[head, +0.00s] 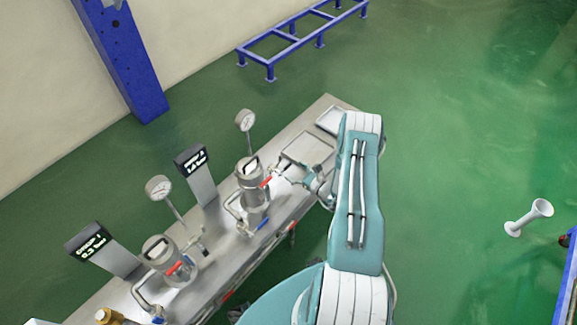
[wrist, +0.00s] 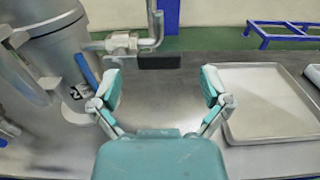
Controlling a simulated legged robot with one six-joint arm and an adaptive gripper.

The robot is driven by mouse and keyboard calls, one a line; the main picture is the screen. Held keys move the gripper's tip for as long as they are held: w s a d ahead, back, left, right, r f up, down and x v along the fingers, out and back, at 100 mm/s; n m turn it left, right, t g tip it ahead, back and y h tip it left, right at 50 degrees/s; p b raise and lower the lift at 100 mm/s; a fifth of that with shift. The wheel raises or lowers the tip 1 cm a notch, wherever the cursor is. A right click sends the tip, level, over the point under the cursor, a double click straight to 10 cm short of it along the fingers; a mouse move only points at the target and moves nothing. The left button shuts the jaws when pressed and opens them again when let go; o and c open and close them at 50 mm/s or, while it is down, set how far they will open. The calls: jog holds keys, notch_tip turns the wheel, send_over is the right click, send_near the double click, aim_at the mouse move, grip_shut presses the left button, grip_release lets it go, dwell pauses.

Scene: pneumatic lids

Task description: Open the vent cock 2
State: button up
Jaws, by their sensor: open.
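The second pressure vessel (head: 252,190) stands on the steel bench, with a red handle (head: 266,182) near its top and a blue handle (head: 263,224) low down. No label lets me tell which is vent cock 2. In the wrist view the vessel (wrist: 62,60) is at the left with a blue handle (wrist: 87,68). A pipe valve (wrist: 122,43) beside it has a dark bar (wrist: 160,62), ahead of my fingers. My gripper (wrist: 160,88) is open and empty. It also shows in the head view (head: 303,183), right of the vessel.
A similar first vessel (head: 165,258) stands nearer on the bench (head: 240,255). Dial gauges (head: 245,119) and display posts (head: 195,172) rise behind. A shallow tray (wrist: 262,105) lies right of my gripper. A blue frame (head: 290,38) stands on the floor beyond.

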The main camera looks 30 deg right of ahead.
jog(key=v, duration=0.8)
jog(key=shift+s+d, duration=0.2)
jog(key=shift+s, duration=0.15)
jog(key=w+a+r+n+g+y, duration=0.1)
jog(key=a+r+n+g+y, duration=0.1)
jog(key=a+r+n+g, duration=0.5)
jog(key=w+a+r+n+g+y, duration=0.1)
jog(key=a+r+n+g+y, duration=0.2)
jog(key=r, duration=0.8)
jog(key=w+a+r+n+g+y, duration=0.1)
jog(key=a+r+n+g+y, duration=0.15)
jog(key=a+r+n, duration=0.55)
jog(key=s+a+r+n+h, duration=0.2)
jog(key=s+r+n+h, duration=0.4)
jog(key=s+r, duration=0.3)
jog(key=s+a+r+n+h, duration=0.3)
jog(key=s+r+n+h, duration=0.4)
jog(key=s+r, duration=0.3)
jog(key=shift+a+r+n+t, duration=0.35)
jog(key=shift+r+n+t, duration=0.1)
jog(key=shift+r+n, duration=0.2)
